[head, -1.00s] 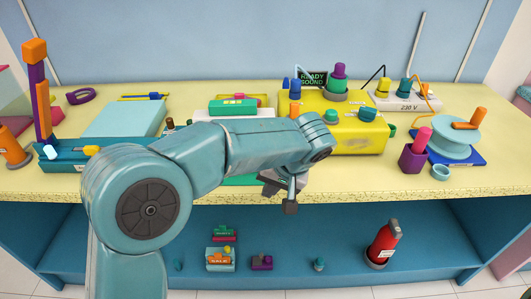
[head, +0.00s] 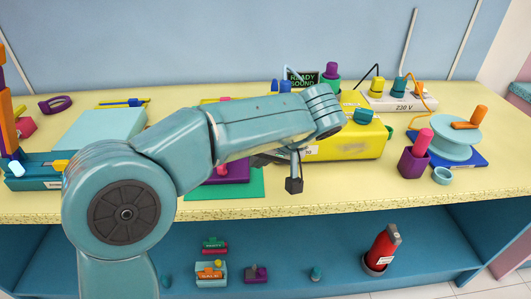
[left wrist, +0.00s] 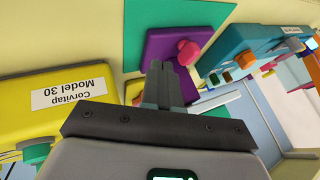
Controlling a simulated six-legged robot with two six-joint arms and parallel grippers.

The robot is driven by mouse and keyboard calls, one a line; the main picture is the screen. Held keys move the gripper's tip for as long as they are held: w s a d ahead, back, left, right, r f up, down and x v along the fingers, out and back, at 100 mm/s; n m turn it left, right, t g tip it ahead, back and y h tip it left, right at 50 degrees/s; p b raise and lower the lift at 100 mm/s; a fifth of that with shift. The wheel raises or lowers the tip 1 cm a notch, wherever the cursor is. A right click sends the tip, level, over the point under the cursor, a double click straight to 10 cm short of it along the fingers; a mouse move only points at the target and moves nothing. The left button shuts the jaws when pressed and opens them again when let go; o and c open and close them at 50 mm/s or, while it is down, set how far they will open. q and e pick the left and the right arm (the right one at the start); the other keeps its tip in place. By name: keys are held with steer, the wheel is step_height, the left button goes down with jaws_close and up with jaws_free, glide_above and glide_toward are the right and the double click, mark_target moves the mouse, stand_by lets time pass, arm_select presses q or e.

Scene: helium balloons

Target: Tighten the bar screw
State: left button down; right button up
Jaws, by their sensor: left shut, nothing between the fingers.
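My left gripper (head: 294,185) is shut and empty in front of the yellow box (head: 350,145). In the left wrist view its closed fingers (left wrist: 165,80) point toward a purple block (left wrist: 165,48) with a pink knob (left wrist: 188,52). The block lies on a green mat (left wrist: 215,14), and the fingertips overlap its edge in the picture; I cannot tell if they touch. In the head view the arm partly covers the purple block (head: 235,170) and the mat (head: 240,188). I cannot identify the bar screw for sure. My right gripper is not in view.
A teal device (head: 35,184) with an orange post stands at the left. At the right are a purple holder (head: 412,164), a light-blue spool (head: 455,140) and a power strip (head: 400,102). The front table strip is mostly clear.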

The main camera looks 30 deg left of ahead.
mark_target(226, 172)
arm_select(q)
steer(key=x, duration=0.4)
steer(key=shift+s, duration=0.15)
steer(key=a, duration=0.1)
steer(key=s+a, duration=0.1)
steer(key=a, duration=0.1)
steer(key=shift+s+a, duration=0.25)
steer(key=shift+a, duration=0.05)
steer(key=shift+w+f, duration=0.1)
steer(key=shift+b, duration=0.3)
steer(key=shift+a+m, duration=0.1)
steer(key=shift+m, duration=0.2)
steer(key=shift+s+m+t+b, duration=0.4)
steer(key=shift+m+t+b, duration=0.25)
steer(key=shift+b, duration=0.2)
